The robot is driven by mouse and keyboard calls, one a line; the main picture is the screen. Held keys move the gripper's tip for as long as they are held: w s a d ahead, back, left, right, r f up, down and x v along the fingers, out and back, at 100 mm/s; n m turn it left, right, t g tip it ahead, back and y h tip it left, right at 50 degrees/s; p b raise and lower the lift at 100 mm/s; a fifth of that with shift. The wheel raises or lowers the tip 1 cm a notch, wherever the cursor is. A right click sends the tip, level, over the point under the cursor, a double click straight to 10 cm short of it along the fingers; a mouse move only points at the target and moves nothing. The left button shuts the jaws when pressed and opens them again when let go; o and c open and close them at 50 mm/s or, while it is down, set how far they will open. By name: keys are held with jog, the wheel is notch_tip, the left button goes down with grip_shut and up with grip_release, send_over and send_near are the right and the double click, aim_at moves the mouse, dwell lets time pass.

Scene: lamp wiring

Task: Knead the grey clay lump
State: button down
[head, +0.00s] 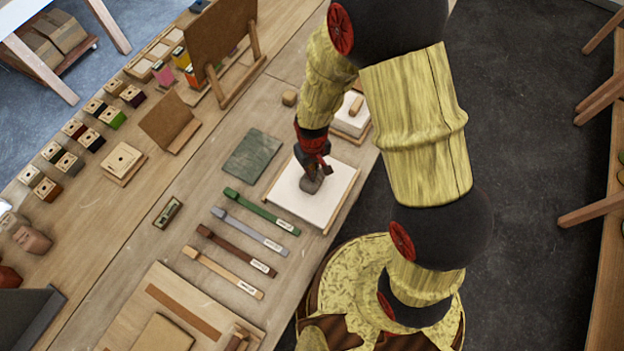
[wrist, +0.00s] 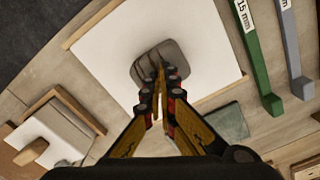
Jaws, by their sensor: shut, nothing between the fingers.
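The grey clay lump (wrist: 160,62) lies on a white board (wrist: 110,62) with wooden edges, and its top shows lengthwise grooves in the wrist view. In the head view the lump (head: 311,184) is partly hidden by my gripper (head: 316,172), which points down over it on the white board (head: 338,198). In the wrist view my gripper (wrist: 160,88) is shut with its fingertips at the near side of the lump, nothing held between them. I cannot tell whether the tips press into the clay.
Green (head: 262,212), grey, brown and tan labelled strips lie left of the board. A green-grey mat (head: 253,152) lies beyond them. A block with a wooden handle (wrist: 45,140) stands near the board. Small boxes line the table's far side.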

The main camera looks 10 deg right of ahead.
jog(key=shift+f, duration=0.4)
jog(key=shift+r+p, duration=0.55)
jog(key=shift+r, duration=0.6)
jog(key=shift+f+b, duration=0.3)
jog(key=shift+f, duration=0.1)
jog(key=shift+f, duration=0.3)
jog(key=shift+f+b, duration=0.4)
jog(key=shift+b, duration=0.15)
jog(key=shift+r+p, duration=0.75)
jog(key=shift+r, duration=0.35)
jog(key=shift+f+b, duration=0.3)
jog(key=shift+f, duration=0.05)
